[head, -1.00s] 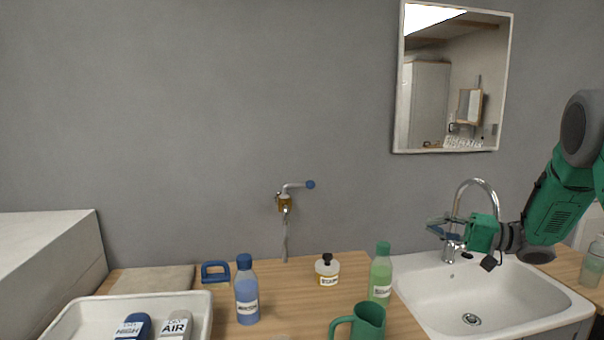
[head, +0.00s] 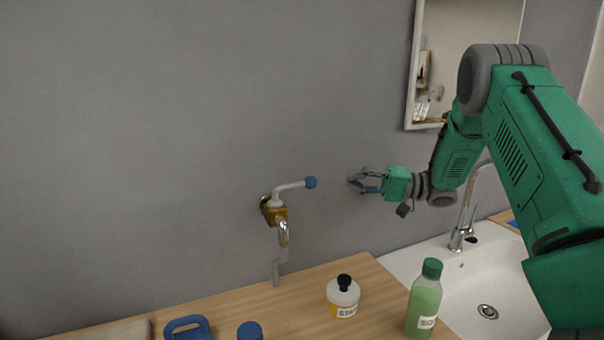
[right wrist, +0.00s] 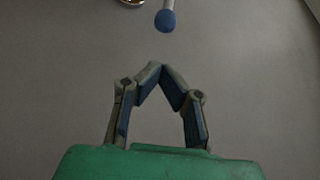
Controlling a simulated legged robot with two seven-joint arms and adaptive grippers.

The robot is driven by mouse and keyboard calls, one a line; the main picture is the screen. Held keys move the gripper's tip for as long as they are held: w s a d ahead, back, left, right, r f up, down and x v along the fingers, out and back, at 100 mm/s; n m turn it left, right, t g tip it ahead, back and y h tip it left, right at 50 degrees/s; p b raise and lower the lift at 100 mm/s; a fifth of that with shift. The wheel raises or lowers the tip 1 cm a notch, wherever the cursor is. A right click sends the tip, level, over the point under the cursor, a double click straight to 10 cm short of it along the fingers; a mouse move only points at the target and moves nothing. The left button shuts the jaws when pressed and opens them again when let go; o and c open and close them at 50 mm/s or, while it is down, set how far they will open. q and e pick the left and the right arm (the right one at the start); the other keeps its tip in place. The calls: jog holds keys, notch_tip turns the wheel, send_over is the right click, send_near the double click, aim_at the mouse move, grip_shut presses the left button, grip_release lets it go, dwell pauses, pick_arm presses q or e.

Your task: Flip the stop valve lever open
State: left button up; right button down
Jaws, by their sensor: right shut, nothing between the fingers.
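The stop valve (head: 275,211) is a brass body on the grey wall with a chrome spout. Its lever (head: 290,187) is a grey arm with a blue knob (head: 310,182) at its end, pointing right. In the right wrist view the knob (right wrist: 165,20) shows at the top, beyond the fingertips. My right gripper (head: 352,180) is to the right of the knob at about the same height, with a gap between them. Its fingertips (right wrist: 161,68) meet, so it is shut and empty. My left gripper is not in view.
Below on the wooden counter (head: 250,320) stand a white bottle with black cap (head: 343,297), a green bottle (head: 424,300), a blue bottle cap (head: 250,331) and a blue handle (head: 187,328). The sink (head: 400,262) and faucet (head: 463,225) are at right. Wall around the lever is clear.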

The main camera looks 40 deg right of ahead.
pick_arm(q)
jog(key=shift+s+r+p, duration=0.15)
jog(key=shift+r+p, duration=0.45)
pick_arm(e)
jog(key=x, duration=0.9)
jog(key=shift+w+a, duration=0.25)
jog(key=shift+a, duration=0.05)
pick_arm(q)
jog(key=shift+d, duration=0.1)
pick_arm(e)
jog(key=shift+a, duration=0.15)
